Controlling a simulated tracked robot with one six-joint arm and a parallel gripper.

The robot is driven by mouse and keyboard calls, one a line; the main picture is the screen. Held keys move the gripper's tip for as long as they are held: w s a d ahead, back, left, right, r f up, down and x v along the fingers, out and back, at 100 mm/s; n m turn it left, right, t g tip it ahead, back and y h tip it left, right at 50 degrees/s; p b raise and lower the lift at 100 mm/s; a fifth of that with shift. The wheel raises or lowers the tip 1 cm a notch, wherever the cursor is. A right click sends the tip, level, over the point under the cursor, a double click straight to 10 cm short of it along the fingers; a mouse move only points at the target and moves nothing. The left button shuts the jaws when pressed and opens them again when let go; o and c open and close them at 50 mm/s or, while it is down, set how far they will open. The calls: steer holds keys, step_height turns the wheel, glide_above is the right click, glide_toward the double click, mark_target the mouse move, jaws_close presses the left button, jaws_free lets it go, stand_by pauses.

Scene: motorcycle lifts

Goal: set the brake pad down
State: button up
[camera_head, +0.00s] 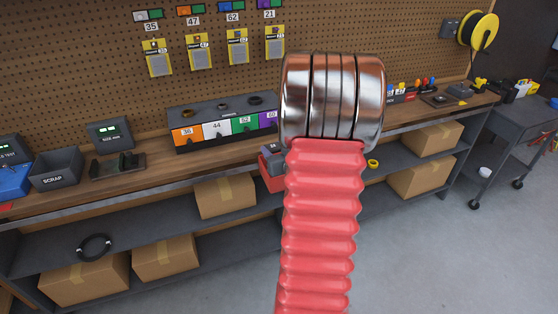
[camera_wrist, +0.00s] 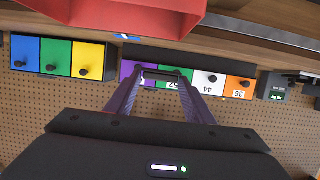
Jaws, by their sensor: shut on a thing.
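In the wrist view my gripper (camera_wrist: 163,74) has its two dark purple-tinted fingers closed on a small, thin dark piece (camera_wrist: 165,77), which I take as the brake pad. Its details are too small to tell. Behind the fingertips is the rack with numbered orange, white, green and purple fronts, also in the head view (camera_head: 217,130). Whether the piece touches anything there I cannot tell. In the head view my arm's red bellows and metal joint cover the middle, and my gripper and the pad are hidden.
A SCRAP bin (camera_head: 55,168), a size readout (camera_head: 110,134) and a dark fixture (camera_head: 118,167) stand on the bench at left. A red bin (camera_head: 269,170) shows beside my arm. Tools lie at right. A cart (camera_head: 515,135) stands at right.

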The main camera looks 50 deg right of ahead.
steer(key=shift+f, duration=0.2)
steer(key=shift+f, duration=2.05)
steer(key=shift+f, duration=0.6)
steer(key=o, duration=1.1)
steer(key=shift+o, duration=0.2)
steer(key=shift+r, duration=0.1)
